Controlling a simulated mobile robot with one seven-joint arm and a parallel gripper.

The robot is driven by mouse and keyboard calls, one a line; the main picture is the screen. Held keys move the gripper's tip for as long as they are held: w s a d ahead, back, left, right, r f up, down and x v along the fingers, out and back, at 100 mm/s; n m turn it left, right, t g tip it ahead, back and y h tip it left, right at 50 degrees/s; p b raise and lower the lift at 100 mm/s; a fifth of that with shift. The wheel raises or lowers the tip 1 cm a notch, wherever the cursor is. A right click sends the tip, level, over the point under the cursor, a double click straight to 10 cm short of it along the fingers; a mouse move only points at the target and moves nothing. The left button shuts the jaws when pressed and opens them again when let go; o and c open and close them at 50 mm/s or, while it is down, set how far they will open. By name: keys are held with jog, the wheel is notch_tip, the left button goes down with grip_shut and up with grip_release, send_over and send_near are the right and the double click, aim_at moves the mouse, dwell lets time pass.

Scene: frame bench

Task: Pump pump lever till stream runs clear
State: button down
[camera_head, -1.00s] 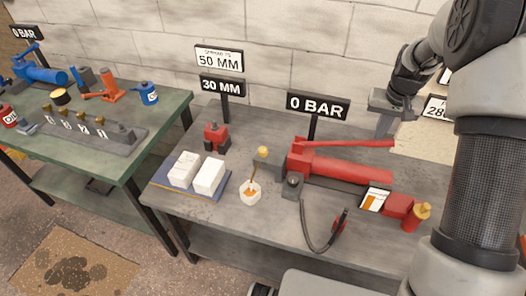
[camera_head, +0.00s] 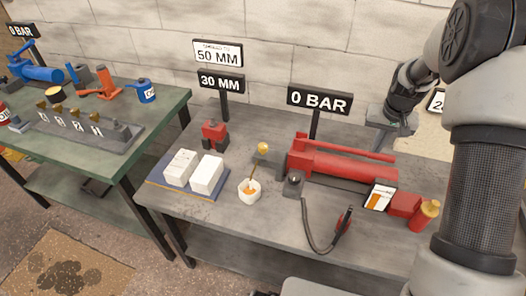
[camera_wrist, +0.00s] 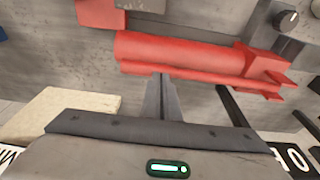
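The red pump (camera_head: 350,168) lies on the right bench, with its long red pump lever (camera_head: 345,147) lowered close along the cylinder. Both also show in the wrist view, the pump (camera_wrist: 180,50) behind the lever (camera_wrist: 195,75). My gripper (camera_wrist: 160,78) has its fingers together, tips at the lever's free-end half; contact is hard to tell. A thin brownish stream (camera_head: 254,178) shows between the brass fitting (camera_head: 262,148) and a white cup (camera_head: 249,193) holding amber liquid. Its clarity is too small to tell.
A sign (camera_head: 319,100) reads 0 BAR. White blocks (camera_head: 207,175) on a blue tray and a red jack (camera_head: 214,134) stand left. A brass-topped red part (camera_head: 425,215) stands right. A green bench (camera_head: 160,112) is beyond.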

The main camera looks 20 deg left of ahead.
notch_tip(320, 180, up, 8)
jog(key=p, duration=0.4)
jog(key=shift+f+p, duration=0.15)
jog(key=shift+p, duration=0.2)
dwell(1.8)
dwell(0.5)
notch_tip(320, 180, down, 8)
jog(key=b, duration=0.5)
jog(key=shift+f+b, duration=0.1)
jog(key=shift+b, duration=0.25)
notch_tip(320, 180, up, 8)
jog(key=p, duration=0.5)
jog(key=shift+d, duration=0.1)
